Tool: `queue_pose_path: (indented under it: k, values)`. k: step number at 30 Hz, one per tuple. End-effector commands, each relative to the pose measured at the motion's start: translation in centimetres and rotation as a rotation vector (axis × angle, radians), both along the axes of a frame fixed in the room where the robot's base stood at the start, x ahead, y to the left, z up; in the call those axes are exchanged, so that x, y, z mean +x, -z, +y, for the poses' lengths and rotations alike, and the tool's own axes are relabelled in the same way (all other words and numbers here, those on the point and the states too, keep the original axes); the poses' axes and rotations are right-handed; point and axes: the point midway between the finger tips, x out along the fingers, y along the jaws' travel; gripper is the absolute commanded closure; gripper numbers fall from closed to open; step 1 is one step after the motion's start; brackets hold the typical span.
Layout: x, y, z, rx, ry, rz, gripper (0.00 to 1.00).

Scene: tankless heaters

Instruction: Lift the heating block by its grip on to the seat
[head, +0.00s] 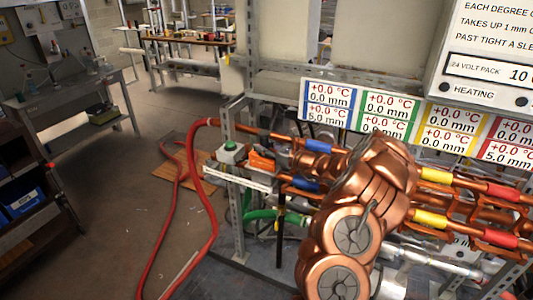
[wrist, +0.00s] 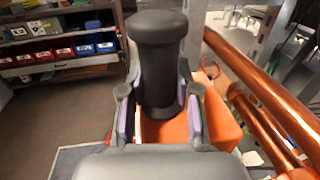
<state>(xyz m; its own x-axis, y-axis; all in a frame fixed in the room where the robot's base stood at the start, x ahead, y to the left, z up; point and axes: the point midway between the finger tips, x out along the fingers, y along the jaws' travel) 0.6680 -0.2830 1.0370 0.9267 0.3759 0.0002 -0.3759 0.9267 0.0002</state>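In the wrist view the heating block (wrist: 217,100) is an orange body, partly hidden, with an upright dark grey grip (wrist: 158,65) that has a wide round top. My gripper (wrist: 159,92) has one finger on each side of this grip. The purple-faced pads lie close against its sides, and the gripper appears shut on it. Orange shows below the grip, between the fingers. Whether the block is lifted or resting cannot be told. In the head view my copper-coloured arm covers the middle of the bench and hides my gripper. I cannot pick out the seat with certainty.
Copper pipes (wrist: 275,110) run close on the right in the wrist view. In the head view, pipes carry yellow (head: 436,175) and red (head: 502,192) bands below a coloured readout panel (head: 390,112). A red hose (head: 211,195) hangs at the bench's left. Open floor lies further left.

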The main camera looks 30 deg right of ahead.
Motion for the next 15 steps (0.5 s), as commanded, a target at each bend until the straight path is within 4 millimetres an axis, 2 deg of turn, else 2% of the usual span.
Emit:
queue_pose_path:
  k: [1,8,15]
  values:
    - [-0.01,0.0,0.0,0.0,0.0,0.0,0.76]
    - [0.0,0.01,0.01,0.0,0.0,0.0,1.0]
    - [0.0,0.01,0.01,0.0,0.0,0.0,1.0]
